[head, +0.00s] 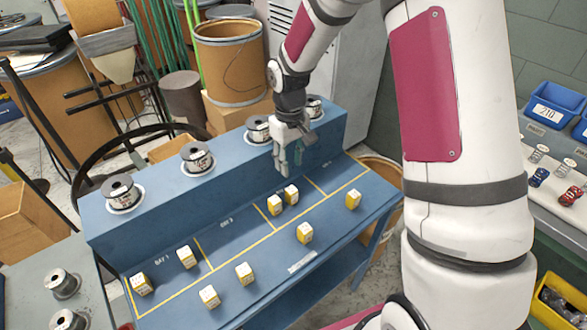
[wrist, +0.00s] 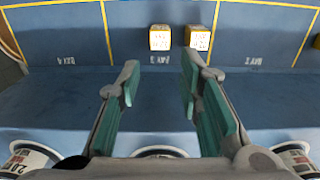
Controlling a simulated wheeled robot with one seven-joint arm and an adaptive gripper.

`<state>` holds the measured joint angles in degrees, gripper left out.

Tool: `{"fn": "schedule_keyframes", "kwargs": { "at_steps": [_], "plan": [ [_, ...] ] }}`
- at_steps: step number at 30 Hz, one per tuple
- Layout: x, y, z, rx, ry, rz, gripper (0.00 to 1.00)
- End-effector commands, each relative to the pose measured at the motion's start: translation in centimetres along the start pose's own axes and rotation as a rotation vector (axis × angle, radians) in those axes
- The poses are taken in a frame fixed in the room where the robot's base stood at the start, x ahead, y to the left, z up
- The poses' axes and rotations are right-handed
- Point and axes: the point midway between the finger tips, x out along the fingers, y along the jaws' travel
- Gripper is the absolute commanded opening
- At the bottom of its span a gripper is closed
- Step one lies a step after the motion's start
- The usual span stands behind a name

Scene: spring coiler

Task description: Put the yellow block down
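My gripper (head: 284,170) hangs above the back of the blue bench, in front of the raised spool ledge. In the wrist view my gripper (wrist: 160,82) is open, with nothing between its fingers. Two yellow blocks with white printed faces, the left one (head: 275,205) and the right one (head: 291,194), stand side by side in the third marked bay from the left, close together. They also show beyond the fingertips in the wrist view, one straight ahead (wrist: 159,37) and one to the right (wrist: 199,36). Both are apart from the fingers.
Several similar blocks stand elsewhere on the blue bench (head: 235,240), including front ones (head: 305,232) and left ones (head: 139,283). Yellow lines divide the bays. Wire spools (head: 197,157) line the raised ledge behind. Blue bins (head: 553,105) stand at the far right.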

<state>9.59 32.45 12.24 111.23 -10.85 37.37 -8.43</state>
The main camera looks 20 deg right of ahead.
Motion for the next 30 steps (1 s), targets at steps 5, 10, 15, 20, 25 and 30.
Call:
{"fn": "schedule_keyframes", "kwargs": {
  "at_steps": [5,10,15,20,25,30],
  "plan": [
    [-3.5,-0.1,0.9,0.015,0.024,0.025,0.33],
    [-10.0,-0.6,3.7,0.056,0.082,0.075,0.33],
    [-15.8,-1.7,7.7,0.11,0.148,0.111,0.33],
    [-20.0,-3.0,12.1,0.162,0.218,0.129,0.33],
    [-23.1,-4.7,17.0,0.218,0.298,0.128,0.33],
    [-24.5,-6.4,21.6,0.266,0.375,0.109,0.33]
  ]
}}
